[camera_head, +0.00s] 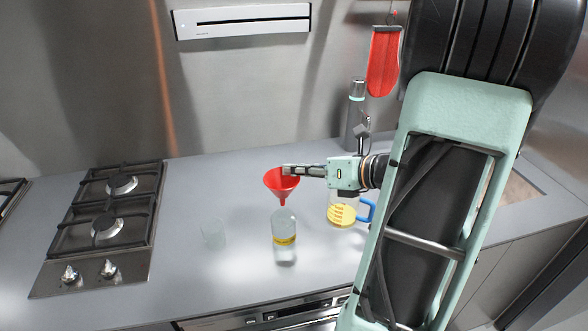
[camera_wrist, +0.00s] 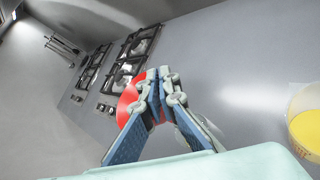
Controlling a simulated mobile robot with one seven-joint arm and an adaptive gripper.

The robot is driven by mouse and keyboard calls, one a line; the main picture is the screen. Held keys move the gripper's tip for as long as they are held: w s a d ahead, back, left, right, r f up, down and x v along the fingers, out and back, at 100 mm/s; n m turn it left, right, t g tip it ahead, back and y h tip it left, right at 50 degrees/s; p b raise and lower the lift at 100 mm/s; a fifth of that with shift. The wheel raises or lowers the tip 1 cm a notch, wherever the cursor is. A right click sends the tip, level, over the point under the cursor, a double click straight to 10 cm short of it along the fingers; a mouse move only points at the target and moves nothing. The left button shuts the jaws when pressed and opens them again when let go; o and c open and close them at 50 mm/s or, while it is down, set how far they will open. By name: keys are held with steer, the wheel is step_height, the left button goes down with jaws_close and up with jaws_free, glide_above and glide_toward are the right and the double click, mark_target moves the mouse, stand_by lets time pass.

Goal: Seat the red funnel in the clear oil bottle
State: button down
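The red funnel (camera_head: 272,182) is upright, cone up and spout down. My gripper (camera_head: 289,170) reaches in from the right, its fingers shut on the funnel's rim. In the wrist view the two blue-padded fingertips (camera_wrist: 156,82) come together against the red funnel (camera_wrist: 126,105), partly hiding it. The clear oil bottle (camera_head: 284,225) with a yellow label stands upright on the grey counter, directly below the funnel in the head view. The spout tip shows at the bottle's mouth; I cannot tell whether it is inside, above or behind it.
A gas hob (camera_head: 100,225) is at left. A tall grey bottle (camera_head: 354,115) stands behind.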

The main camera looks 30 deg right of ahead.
steer(key=shift+f+b, duration=1.5)
steer(key=shift+f, duration=0.85)
steer(key=shift+f, duration=0.1)
steer(key=c, duration=2.6)
jaws_free()
steer(key=shift+c, duration=0.2)
steer(key=o, duration=0.6)
steer(key=shift+c, duration=0.2)
steer(key=shift+o, duration=0.3)
steer(key=o, duration=0.3)
steer(key=shift+o, duration=0.2)
